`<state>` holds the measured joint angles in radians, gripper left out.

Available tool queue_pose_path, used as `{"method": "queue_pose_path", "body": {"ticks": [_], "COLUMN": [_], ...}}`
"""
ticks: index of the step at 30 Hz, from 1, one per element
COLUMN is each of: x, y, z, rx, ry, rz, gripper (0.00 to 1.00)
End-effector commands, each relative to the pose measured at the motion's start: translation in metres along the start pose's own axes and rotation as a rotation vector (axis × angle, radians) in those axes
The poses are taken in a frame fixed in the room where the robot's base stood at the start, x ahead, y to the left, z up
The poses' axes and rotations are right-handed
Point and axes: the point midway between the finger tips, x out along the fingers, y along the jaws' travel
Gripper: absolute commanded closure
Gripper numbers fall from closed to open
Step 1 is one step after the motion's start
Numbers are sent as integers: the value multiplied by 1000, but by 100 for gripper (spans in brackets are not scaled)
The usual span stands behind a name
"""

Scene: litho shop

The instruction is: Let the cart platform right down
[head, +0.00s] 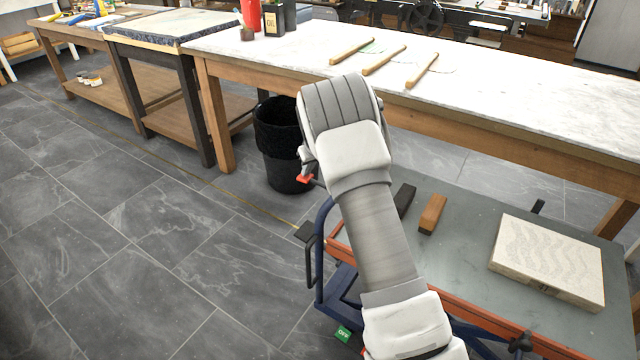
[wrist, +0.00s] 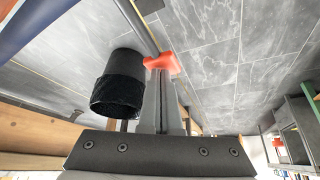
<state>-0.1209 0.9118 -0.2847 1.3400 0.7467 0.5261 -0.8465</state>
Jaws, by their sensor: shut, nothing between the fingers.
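The cart has a grey platform (head: 465,235) with an orange edge and a blue frame (head: 320,250), and stands at the lower right in the head view. A red grip (head: 305,179) shows beside my arm near the blue handle; in the wrist view the red grip (wrist: 162,63) sits at the end of a dark rod. My gripper (wrist: 163,75) is shut and its fingertips overlap the red grip in that view; whether they touch cannot be told. In the head view my arm mostly hides the gripper. A green OFF tag (head: 343,334) shows low on the cart.
A patterned stone slab (head: 548,258), a brown block (head: 432,213) and a dark block (head: 404,199) lie on the platform. A black bin (head: 283,150) stands behind, by the long white-topped table (head: 480,100). The tiled floor at left is clear.

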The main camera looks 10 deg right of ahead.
Motion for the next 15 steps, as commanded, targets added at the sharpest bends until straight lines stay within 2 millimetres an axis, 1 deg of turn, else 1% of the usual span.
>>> {"method": "queue_pose_path", "body": {"ticks": [1,15], "x": [5,24], "y": [0,0], "z": [3,14], "rx": [1,0], "ry": [-2,-4], "rz": [0,-1], "gripper": [100,100]}}
